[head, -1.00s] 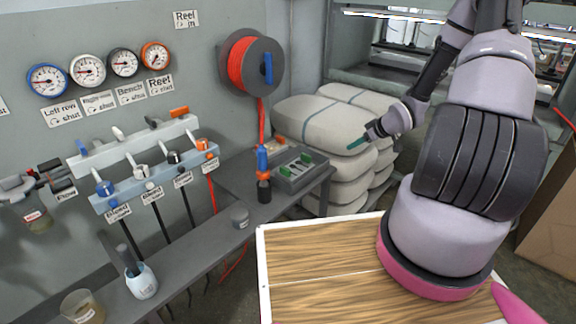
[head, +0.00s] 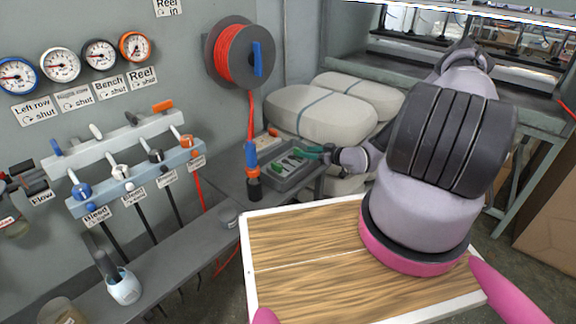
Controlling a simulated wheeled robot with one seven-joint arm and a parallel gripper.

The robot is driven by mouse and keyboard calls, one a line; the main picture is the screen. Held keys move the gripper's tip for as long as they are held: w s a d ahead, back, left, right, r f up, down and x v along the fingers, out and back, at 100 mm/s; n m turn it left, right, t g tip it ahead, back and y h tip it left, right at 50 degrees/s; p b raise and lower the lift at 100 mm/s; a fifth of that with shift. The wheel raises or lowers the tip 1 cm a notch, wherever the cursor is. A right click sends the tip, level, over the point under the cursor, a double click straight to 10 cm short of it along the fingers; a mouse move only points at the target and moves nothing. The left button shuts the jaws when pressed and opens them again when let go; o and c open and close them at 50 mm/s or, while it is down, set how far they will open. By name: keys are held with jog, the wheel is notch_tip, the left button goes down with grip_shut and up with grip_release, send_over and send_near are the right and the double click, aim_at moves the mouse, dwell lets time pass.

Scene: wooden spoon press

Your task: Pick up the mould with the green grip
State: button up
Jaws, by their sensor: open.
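My gripper (head: 304,152) has teal fingers and is open. It reaches in from the right, with its fingertips at the mould's far right end, where they overlap it in the picture. I cannot tell whether they touch it. The gripper partly hides that end.
Pale sacks (head: 322,116) are stacked beyond. A wooden board with a white rim (head: 290,245) lies in front. A hose reel (head: 238,52) hangs above.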

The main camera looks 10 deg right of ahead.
aim_at(299, 149)
jog(key=shift+x, duration=2.7)
grip_shut()
jog(key=shift+r, duration=0.15)
